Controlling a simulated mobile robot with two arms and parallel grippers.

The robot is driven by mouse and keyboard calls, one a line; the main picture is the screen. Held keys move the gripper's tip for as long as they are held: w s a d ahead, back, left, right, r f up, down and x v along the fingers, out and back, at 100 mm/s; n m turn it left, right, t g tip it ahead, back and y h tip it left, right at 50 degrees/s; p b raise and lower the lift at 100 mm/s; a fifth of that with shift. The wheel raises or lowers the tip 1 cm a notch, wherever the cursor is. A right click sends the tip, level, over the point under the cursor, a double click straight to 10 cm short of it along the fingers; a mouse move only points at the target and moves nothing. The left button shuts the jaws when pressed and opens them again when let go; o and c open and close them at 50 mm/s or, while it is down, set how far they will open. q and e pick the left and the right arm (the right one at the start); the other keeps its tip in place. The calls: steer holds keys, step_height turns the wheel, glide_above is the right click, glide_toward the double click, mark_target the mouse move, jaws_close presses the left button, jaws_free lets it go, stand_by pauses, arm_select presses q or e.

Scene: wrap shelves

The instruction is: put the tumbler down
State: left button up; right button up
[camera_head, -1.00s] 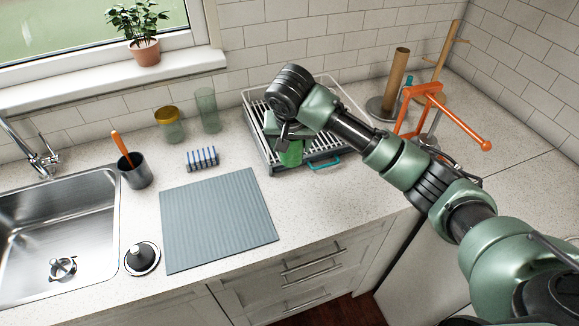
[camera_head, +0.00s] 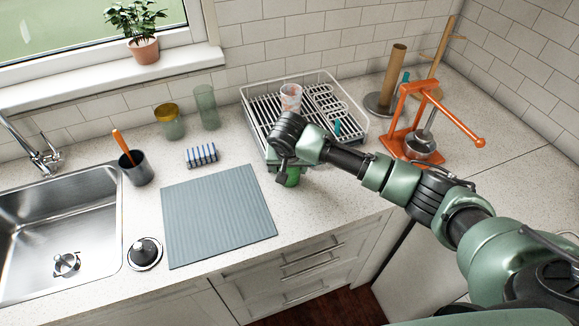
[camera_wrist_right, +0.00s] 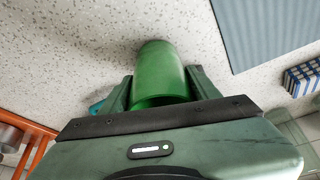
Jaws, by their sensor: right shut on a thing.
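The green tumbler (camera_wrist_right: 158,75) is between the fingers of my right gripper (camera_wrist_right: 160,92) in the right wrist view, with speckled countertop behind it. In the head view the tumbler (camera_head: 292,177) shows just below my right gripper (camera_head: 285,168), in front of the dish rack and right of the ribbed grey mat (camera_head: 218,215). My right gripper is shut on it. I cannot tell whether its base touches the counter. My left gripper is not in view.
The white dish rack (camera_head: 355,135) behind my right gripper holds a patterned cup (camera_head: 291,97). An orange press (camera_head: 412,110) stands to the right. Bare counter (camera_head: 335,205) lies to the right of the tumbler.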

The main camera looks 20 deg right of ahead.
steer(key=shift+f, duration=0.15)
steer(key=o, duration=1.4)
steer(key=shift+c, duration=0.2)
